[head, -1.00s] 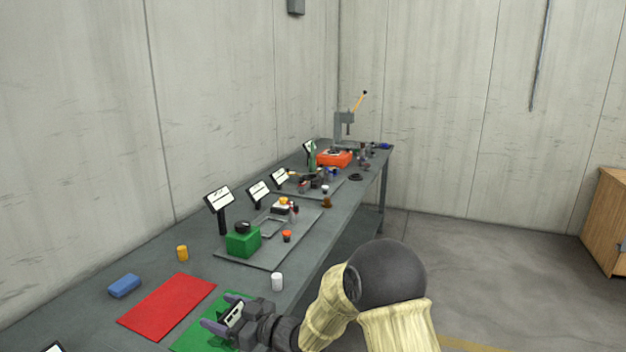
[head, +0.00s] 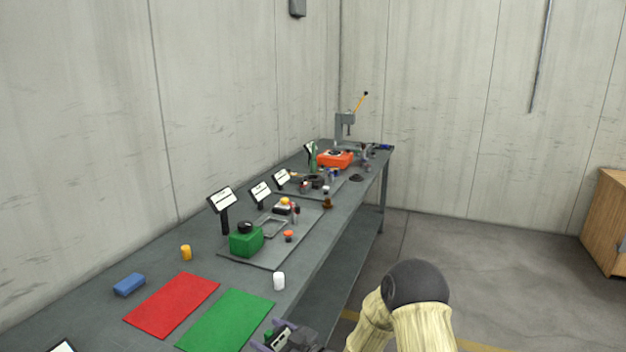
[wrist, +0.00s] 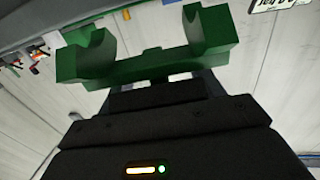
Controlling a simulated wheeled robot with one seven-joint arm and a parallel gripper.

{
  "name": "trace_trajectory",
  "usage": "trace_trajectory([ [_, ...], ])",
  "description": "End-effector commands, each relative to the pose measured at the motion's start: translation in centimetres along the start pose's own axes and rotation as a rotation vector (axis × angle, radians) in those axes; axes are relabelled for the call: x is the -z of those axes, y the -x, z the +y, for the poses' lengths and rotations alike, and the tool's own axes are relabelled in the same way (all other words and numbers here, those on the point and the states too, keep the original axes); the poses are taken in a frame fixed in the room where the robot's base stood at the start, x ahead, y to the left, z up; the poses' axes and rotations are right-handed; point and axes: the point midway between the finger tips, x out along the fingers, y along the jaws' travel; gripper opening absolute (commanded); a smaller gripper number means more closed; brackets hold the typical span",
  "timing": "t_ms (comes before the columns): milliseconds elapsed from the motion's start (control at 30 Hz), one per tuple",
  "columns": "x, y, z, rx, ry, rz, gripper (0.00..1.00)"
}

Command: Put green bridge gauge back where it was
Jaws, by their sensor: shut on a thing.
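The green bridge gauge (wrist: 145,62) fills the upper middle of the wrist view, a dark green bar with raised ends and a gap between them. My gripper (wrist: 160,82) is shut on it. In the head view my gripper (head: 276,336) is at the bottom, beside the near right corner of the green mat (head: 226,320) at the bench's front edge. I cannot make out the gauge clearly in the head view.
The bench (head: 160,262) also bears a red mat (head: 172,305), a blue block (head: 129,285), a yellow cylinder (head: 186,253) and a white cylinder (head: 279,281). Behind them a grey tray (head: 270,262) holds a green block (head: 246,241). The green mat is bare.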

Motion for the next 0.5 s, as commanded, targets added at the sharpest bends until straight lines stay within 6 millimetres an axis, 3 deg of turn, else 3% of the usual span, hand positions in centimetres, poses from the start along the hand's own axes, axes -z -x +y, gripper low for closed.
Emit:
trace_trajectory([
  [200,-5.0,5.5,3.4,-0.159,-0.011,-0.002,0.28],
  [500,-10.1,13.0,5.8,-0.410,-0.011,-0.001,0.28],
])
